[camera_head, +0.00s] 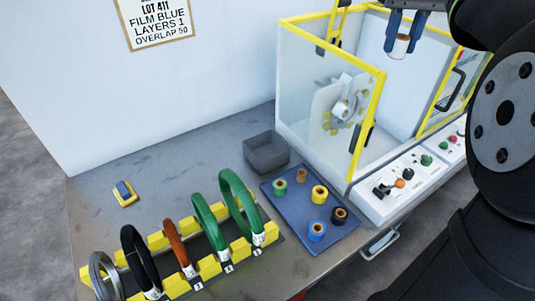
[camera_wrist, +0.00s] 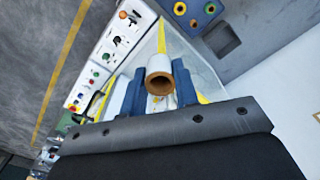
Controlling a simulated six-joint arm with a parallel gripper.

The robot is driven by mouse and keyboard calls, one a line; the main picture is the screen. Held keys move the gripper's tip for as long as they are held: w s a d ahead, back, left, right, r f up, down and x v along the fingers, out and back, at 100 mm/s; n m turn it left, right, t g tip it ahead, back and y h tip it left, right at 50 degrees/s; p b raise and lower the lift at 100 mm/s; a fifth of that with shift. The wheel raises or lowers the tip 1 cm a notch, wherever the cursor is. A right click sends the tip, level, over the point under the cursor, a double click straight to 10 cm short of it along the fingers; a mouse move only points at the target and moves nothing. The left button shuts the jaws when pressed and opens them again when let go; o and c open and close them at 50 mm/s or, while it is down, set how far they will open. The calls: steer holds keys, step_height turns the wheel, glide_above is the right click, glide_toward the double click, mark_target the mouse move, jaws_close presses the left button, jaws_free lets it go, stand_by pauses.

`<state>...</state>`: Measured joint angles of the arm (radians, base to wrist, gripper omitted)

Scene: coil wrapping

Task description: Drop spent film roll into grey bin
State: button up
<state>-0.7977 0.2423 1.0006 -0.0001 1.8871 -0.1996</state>
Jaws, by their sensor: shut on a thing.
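My gripper (camera_head: 402,42) is at the top of the head view, high above the yellow-framed wrapping machine. Its blue fingers are shut on the film roll (camera_head: 401,46), a pale roll with a brown core. In the wrist view the roll (camera_wrist: 159,74) sits between the fingers, its hollow brown end facing the camera. The grey bin (camera_head: 266,161) stands empty on the table, left of the machine and well below and left of my gripper. It also shows in the wrist view (camera_wrist: 229,49) at the upper right.
The machine (camera_head: 379,90) has clear panels and a control box (camera_head: 410,183) in front. A blue tray (camera_head: 283,212) with several coloured rolls lies beside the bin. A yellow rack (camera_head: 208,266) holds several coils. A yellow-and-blue item (camera_head: 124,193) lies at left. A sign (camera_head: 156,22) hangs on the wall.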

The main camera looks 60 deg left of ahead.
steer(key=s+a+f+m, duration=0.2)
steer(key=a+f, duration=0.5)
steer(key=a, duration=0.3)
steer(key=s+a+f+m, duration=0.1)
steer(key=a+f+m, duration=0.1)
steer(key=a+f, duration=0.75)
steer(key=shift+s+a+f+m, duration=1.15)
steer(key=shift+a+f, duration=0.6)
steer(key=shift+f, duration=3.05)
steer(key=shift+s+a+f+m, duration=1.15)
steer(key=shift+a+f, duration=0.65)
steer(key=shift+f, duration=2.95)
steer(key=shift+s+a+f+m, duration=0.9)
steer(key=shift+a+f+m, duration=0.7)
steer(key=shift+f, duration=3.2)
steer(key=shift+a, duration=0.15)
steer(key=o, duration=1)
step_height(320, 180, up, 18)
steer(key=shift+f, duration=0.25)
